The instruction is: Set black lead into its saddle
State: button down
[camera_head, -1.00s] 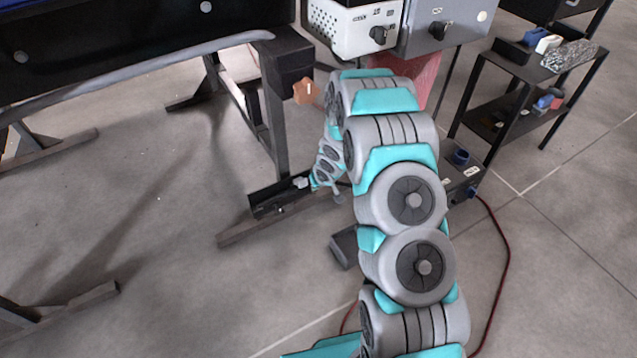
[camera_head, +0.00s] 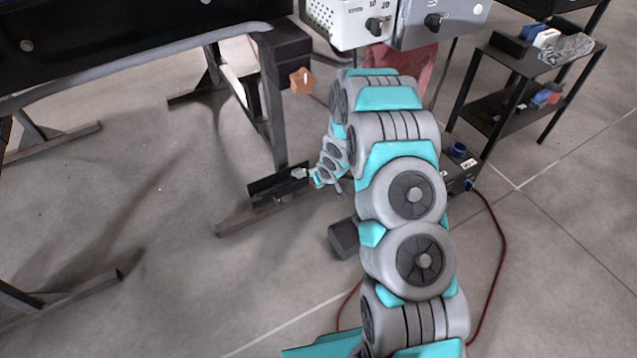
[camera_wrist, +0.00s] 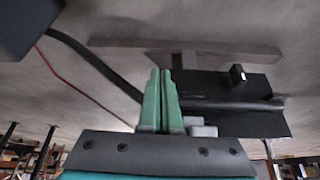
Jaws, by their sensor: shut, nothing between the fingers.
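A thick black lead (camera_wrist: 85,60) runs from a dark box at the upper left of the wrist view to behind my gripper's fingers. A black length (camera_wrist: 225,104) continues to their right, along a black plate (camera_wrist: 260,124). I cannot tell whether both lengths are one lead, or which part is the saddle. My gripper (camera_wrist: 161,73) has two green fingers, shut together and empty, in front of the plate's left end. A small pale block (camera_wrist: 203,130) is beside them. In the head view the plate (camera_head: 272,187) is low by the bench leg, with my wrist just right of it.
A bench leg (camera_head: 270,110) and foot bar (camera_head: 240,222) stand beside my arm. An orange knob (camera_head: 302,80) sticks out above. A dark box (camera_head: 345,238) lies on the floor, with a red cable (camera_head: 505,260) to the right. A black shelf (camera_head: 510,80) stands at the right.

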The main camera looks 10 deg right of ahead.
jog(key=v, duration=1)
jog(key=shift+d, duration=0.25)
jog(key=shift+s, duration=0.1)
jog(key=s+d+r+m+g+h, duration=0.2)
jog(key=s+d+r+g+h, duration=0.1)
jog(key=s+r, duration=1.5)
jog(key=s+a+r+g+y, duration=0.1)
jog(key=s+r, duration=0.3)
jog(key=s, duration=0.8)
jog(key=s+a+r+g, duration=0.2)
jog(key=s+a+r, duration=0.1)
jog(key=s, duration=1)
jog(key=shift+a+r+m+g+y, duration=0.2)
jog(key=shift+r+m+g+y, duration=0.2)
jog(key=shift+r, duration=0.45)
jog(key=c, duration=1.6)
grip_release()
